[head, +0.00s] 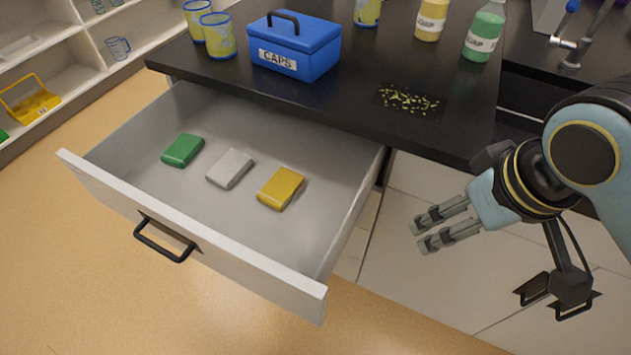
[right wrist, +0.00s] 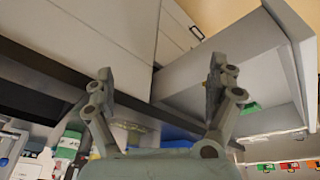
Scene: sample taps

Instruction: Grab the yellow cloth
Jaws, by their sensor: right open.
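The yellow cloth (head: 281,188) lies folded in the open drawer (head: 300,276), on the right of a row of three. A white cloth (head: 230,168) lies beside it in the middle, and a green cloth (head: 183,150) lies at the left. My right gripper (head: 417,237) is open and empty, outside the drawer, to the right of the yellow cloth and apart from it. In the right wrist view its two fingers (right wrist: 160,82) stand wide apart with nothing between them. A green cloth (right wrist: 250,108) shows there inside the drawer; I cannot make out the yellow one. My left gripper is not in view.
The dark counter (head: 350,95) overhangs the back of the drawer. On it stand a blue CAPS box (head: 313,52), a white-labelled green soap bottle (head: 484,32), yellow-and-blue cups (head: 218,38) and a speckled patch (head: 409,101). The drawer's right wall lies between my gripper and the cloths.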

